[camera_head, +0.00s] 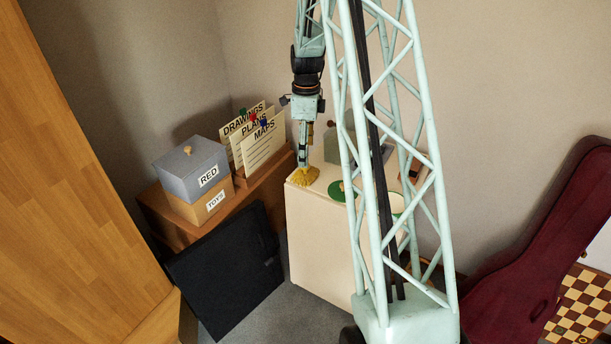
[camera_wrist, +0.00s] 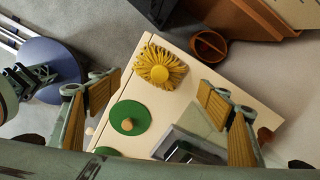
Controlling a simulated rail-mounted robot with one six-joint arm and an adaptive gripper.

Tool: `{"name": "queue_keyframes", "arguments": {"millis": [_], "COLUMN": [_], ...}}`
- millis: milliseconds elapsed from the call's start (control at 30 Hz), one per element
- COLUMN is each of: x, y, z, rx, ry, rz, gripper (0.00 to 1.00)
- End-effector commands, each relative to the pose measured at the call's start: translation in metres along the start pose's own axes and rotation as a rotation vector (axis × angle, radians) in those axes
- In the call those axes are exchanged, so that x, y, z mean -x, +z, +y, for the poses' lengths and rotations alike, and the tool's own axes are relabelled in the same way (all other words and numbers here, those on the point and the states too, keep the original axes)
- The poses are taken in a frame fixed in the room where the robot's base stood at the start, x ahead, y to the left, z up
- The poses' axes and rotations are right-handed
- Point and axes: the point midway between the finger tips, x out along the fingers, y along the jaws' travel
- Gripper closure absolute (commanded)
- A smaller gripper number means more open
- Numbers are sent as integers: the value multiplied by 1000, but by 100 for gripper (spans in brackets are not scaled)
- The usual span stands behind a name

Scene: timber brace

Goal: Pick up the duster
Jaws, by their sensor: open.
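The duster is a yellow, fringed, round thing (camera_wrist: 160,66) with a plain yellow knob in its middle. It lies on the cream cabinet top near a corner in the wrist view. In the head view the duster (camera_head: 303,176) sits at the near left corner of the cabinet, just under my gripper (camera_head: 304,150). In the wrist view my gripper (camera_wrist: 158,95) is open, with its wood-faced fingers wide apart at left and right and nothing between them. The duster shows beyond the fingertips, apart from them.
A green disc (camera_wrist: 130,118) with a wooden knob lies beside the duster. A grey box (camera_wrist: 190,142) is close by on the cream cabinet (camera_head: 318,235). A grey box marked RED (camera_head: 192,170) and upright file cards (camera_head: 262,145) stand to the left.

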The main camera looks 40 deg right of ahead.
Motion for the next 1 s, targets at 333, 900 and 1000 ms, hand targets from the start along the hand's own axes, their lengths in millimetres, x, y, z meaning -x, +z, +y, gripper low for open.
{"name": "queue_keyframes", "arguments": {"millis": [333, 900, 1000], "x": [-33, -41, -49], "y": [0, 0, 1], "z": [0, 0, 1], "rx": [0, 0, 0], "ry": [0, 0, 0], "rz": [0, 0, 0], "gripper": [29, 29, 29]}}
